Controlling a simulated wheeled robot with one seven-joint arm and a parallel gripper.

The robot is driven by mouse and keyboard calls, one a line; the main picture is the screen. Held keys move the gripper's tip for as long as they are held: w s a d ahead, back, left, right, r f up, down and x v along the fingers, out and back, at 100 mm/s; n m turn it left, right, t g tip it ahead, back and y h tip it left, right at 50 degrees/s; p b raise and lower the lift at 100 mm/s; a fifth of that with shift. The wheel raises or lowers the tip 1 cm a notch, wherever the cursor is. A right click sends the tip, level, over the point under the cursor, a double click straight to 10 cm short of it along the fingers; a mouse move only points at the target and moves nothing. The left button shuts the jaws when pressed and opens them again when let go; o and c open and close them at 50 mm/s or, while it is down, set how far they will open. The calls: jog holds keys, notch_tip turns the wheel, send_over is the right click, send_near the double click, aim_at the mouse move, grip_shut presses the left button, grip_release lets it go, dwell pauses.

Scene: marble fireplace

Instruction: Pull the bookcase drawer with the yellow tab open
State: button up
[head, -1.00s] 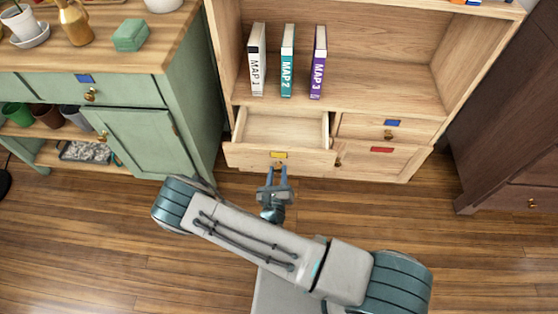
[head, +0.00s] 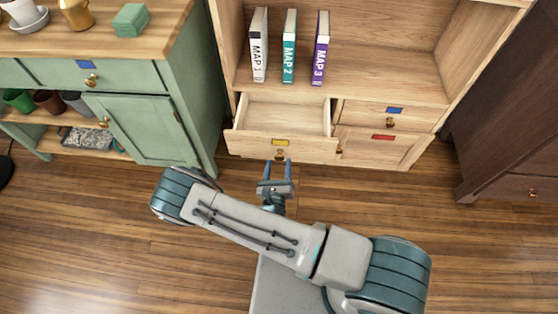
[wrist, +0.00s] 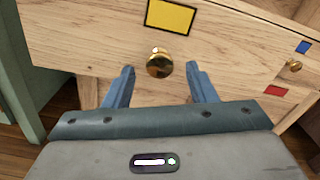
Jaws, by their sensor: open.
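The bookcase drawer with the yellow tab (head: 281,142) stands pulled out, and its empty inside (head: 285,113) shows in the head view. In the wrist view the yellow tab (wrist: 171,15) sits above a round brass knob (wrist: 160,63) on the drawer front. My gripper (head: 278,163) is in front of this drawer with its blue fingers spread. In the wrist view my gripper (wrist: 160,82) is open, the knob showing just beyond and between the fingertips. Nothing is held.
Beside the open drawer are a shut drawer with a blue tab (head: 395,110) and a front with a red tab (head: 383,137). Several books stand on the shelf above. A green cabinet (head: 145,125) is at left, a dark cabinet (head: 500,125) at right. The wooden floor (head: 80,230) in front is clear.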

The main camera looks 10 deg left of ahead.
jog(key=s+p, duration=0.1)
jog(key=s, duration=1)
jog(key=shift+s+d, duration=0.25)
jog(key=shift+d, duration=0.05)
jog(key=w+d+r+m+g+h+p, duration=0.25)
jog(key=d+r+m+g+h, duration=0.2)
jog(key=r+m, duration=0.4)
jog(key=w+d+r+m+g+h+p, duration=0.2)
jog(key=d+r+m+g+h+p, duration=0.3)
jog(key=r, duration=0.6)
jog(key=w+d+r+m+g+h+p, duration=0.25)
jog(key=r+m+h, duration=0.35)
jog(key=r+m, duration=0.3)
jog(key=s+d+r+m+g+y+p, duration=0.1)
jog(key=s+d+r+m+y+p, duration=0.1)
jog(key=r+m, duration=0.4)
jog(key=s+d+r+m+g+y+p, duration=0.1)
jog(key=s+d+r+m+y+p, duration=0.2)
jog(key=r, duration=1.2)
jog(key=s+d+r+m+g+y+p, duration=0.1)
jog(key=d+r+m+y+p, duration=0.3)
jog(key=r+m+y, duration=0.5)
notch_tip(320, 180, up, 2)
jog(key=s+p, duration=0.1)
jog(key=p, duration=0.1)
jog(key=shift+s+d+r+p, duration=0.2)
jog(key=shift+d+p, duration=0.15)
